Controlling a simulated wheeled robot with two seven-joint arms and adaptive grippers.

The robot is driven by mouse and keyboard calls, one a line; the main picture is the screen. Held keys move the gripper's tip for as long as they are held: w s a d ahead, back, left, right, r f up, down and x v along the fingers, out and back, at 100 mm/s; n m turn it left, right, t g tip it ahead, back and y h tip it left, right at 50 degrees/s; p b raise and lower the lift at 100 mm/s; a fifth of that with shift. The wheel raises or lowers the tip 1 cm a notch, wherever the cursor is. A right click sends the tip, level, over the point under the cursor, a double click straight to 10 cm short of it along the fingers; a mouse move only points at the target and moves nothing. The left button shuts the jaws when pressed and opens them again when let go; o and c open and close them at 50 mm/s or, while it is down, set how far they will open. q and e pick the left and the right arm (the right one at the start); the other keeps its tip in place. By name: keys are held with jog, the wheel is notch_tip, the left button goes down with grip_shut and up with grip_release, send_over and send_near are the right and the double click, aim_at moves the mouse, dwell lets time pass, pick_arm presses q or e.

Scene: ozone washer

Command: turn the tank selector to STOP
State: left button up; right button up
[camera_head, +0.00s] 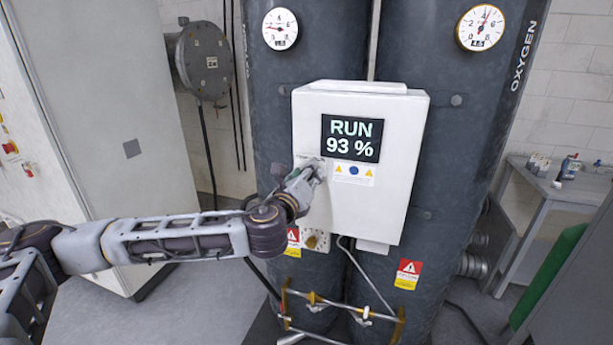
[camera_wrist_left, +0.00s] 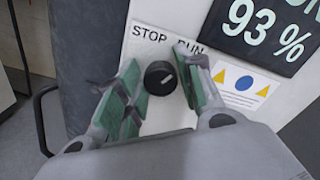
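The tank selector (camera_wrist_left: 160,78) is a small black round knob on a white plate, with the words STOP at upper left and RUN at upper right. A short pale mark shows on its face, tilted towards the RUN side. My left gripper (camera_wrist_left: 160,68) is open, with one green-padded finger on either side of the knob and gaps between pads and knob. In the head view, my left gripper (camera_head: 310,172) is at the left part of the white control box (camera_head: 395,200) and hides the knob. The display (camera_head: 351,138) reads RUN 93 %. My right gripper is not in view.
Two dark tanks (camera_head: 450,160) stand behind the box, with gauges (camera_head: 280,28) above. Pipes with brass-coloured fittings (camera_head: 312,298) run below. A tall pale cabinet (camera_head: 110,110) stands left. A grey table (camera_head: 560,185) with bottles is at right.

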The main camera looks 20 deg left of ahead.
pick_arm(q)
jog(key=c, duration=0.5)
jog(key=shift+c, duration=0.3)
